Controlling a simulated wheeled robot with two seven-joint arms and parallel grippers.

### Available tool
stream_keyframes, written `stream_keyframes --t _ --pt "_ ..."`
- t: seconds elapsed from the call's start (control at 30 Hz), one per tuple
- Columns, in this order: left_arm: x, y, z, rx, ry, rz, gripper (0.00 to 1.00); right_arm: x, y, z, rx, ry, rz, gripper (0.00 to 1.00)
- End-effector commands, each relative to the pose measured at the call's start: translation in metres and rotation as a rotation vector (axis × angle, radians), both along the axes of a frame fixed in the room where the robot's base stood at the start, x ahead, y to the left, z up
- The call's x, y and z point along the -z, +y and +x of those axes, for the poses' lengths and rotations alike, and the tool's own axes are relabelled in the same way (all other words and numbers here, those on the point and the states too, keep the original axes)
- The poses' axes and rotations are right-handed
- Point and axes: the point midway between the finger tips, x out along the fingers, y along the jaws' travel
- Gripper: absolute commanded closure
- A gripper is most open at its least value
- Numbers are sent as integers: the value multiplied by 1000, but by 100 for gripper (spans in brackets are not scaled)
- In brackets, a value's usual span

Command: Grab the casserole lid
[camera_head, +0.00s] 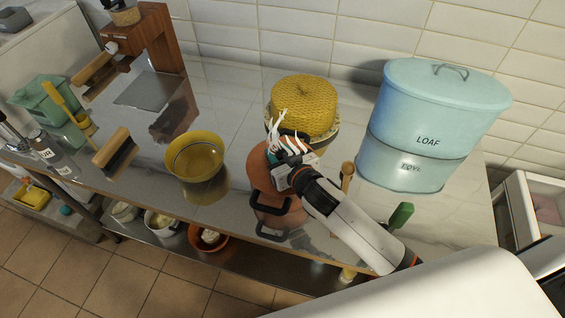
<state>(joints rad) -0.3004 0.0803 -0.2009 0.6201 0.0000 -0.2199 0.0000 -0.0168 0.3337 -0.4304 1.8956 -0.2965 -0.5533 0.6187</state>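An orange-red casserole (261,177) stands on the shiny counter near its front edge, with a black loop handle facing the front. Its lid cannot be clearly told apart from the pot, because my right gripper and arm cover much of the top. My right gripper (277,148) is over the casserole, reaching in from the lower right. Whether its fingers are apart or closed on the lid is hard to see, and contact is unclear. My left gripper is not in view.
A yellow cake-like dome (304,103) stands just behind the casserole. A yellow bowl (195,156) is to the left. A large blue LOAF bin (440,105) stands at right. A green-handled item (401,215) lies right of my arm. Counter between bowl and dome is clear.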

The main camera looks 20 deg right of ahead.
Motion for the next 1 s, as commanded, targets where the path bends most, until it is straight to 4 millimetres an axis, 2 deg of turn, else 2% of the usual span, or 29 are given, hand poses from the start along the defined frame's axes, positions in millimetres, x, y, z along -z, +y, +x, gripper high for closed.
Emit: stream_keyframes --t 0.03,0.2,0.47,0.57,0.8,1.0 --pt "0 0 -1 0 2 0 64 0 0 0 0 0 0 76" --pt "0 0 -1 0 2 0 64 0 0 0 0 0 0 100" --pt "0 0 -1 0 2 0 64 -3 0 0 1 -2 -1 100" --pt "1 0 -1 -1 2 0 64 -14 -1 1 1 -5 1 100" --pt "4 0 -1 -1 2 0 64 -62 0 1 0 -8 2 100" --pt "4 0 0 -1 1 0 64 -94 -1 -2 4 -5 1 100"
